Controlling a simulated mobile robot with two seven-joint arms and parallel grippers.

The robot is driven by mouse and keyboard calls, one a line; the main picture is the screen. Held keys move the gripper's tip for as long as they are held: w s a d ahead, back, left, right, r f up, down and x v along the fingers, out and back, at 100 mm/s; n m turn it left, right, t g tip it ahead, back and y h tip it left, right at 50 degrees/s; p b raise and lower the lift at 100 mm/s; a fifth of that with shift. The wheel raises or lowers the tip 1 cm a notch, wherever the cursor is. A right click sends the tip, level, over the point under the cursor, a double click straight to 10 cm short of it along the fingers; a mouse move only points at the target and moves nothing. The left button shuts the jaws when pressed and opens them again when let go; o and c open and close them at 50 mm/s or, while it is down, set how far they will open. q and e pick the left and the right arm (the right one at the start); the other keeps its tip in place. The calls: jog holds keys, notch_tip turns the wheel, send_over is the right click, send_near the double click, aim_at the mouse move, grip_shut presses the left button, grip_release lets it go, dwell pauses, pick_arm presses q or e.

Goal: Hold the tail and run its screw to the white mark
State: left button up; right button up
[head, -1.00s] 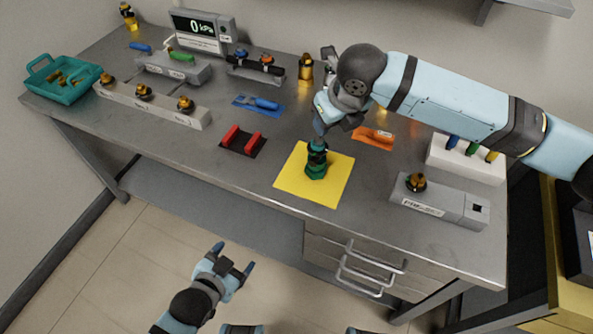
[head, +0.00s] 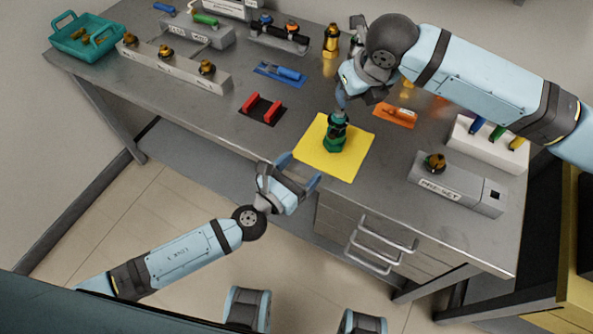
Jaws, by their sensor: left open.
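A dark green fitting with a hexagonal base (head: 336,136), which looks like the tail, stands upright on the yellow mat (head: 318,158). I cannot make out its screw or the white mark at this size. My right gripper (head: 342,104) points down at the top of the fitting; whether its fingers touch or close on it is hidden. My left gripper (head: 301,171) is open and empty at the table's front edge, in front of and left of the fitting, over the near side of the mat or just short of it.
A black-and-red cradle (head: 262,109) lies left of the mat. An orange tool (head: 396,116) lies behind right. The grey pre-set block (head: 453,187) stands to the right. The drawer handles (head: 382,240) stick out below the edge. Bare table lies left of the cradle.

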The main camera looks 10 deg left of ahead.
aim_at(333, 136)
pick_arm(q)
jog(key=x, duration=1.3)
jog(key=shift+c, duration=0.5)
jog(key=c, duration=1.3)
jog(key=shift+c, duration=0.2)
